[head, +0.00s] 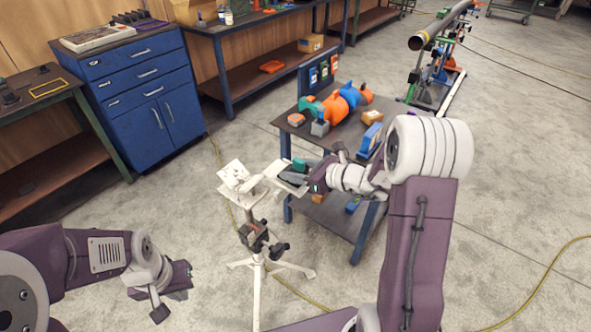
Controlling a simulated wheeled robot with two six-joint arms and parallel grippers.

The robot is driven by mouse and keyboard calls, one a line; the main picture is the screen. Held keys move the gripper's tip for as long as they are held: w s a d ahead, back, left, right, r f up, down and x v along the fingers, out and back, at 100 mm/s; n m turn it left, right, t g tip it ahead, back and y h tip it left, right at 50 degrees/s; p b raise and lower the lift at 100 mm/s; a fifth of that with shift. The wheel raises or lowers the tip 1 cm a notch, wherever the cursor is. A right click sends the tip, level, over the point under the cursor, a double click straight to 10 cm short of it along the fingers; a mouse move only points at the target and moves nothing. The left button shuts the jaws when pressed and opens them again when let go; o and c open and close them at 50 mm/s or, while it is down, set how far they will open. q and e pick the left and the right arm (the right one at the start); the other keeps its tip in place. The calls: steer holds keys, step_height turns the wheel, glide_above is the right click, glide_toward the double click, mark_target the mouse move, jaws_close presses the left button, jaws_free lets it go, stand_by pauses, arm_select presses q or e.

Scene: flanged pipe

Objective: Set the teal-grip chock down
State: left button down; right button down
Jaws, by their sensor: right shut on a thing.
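My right gripper (307,177) reaches in from the right and is shut on the teal-grip chock; the chock's teal part (300,164) shows at the fingers. The rest of the chock is small and partly hidden. It is close to the right side of the white head (235,178) of a tripod stand (257,285); I cannot tell whether they touch. My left gripper (180,279) is low at the left, away from the stand, with nothing visible in it. Its jaw gap is not clear.
A dark cart (341,143) behind the stand holds orange, blue and green items. A blue cabinet (150,100) and workbenches line the back left. A pipe (440,24) rests on supports at the back right. A yellow cable (540,277) crosses the floor.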

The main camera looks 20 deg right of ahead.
steer(key=c, duration=0.6)
jaws_free()
steer(key=shift+f, duration=0.15)
steer(key=shift+c, duration=0.2)
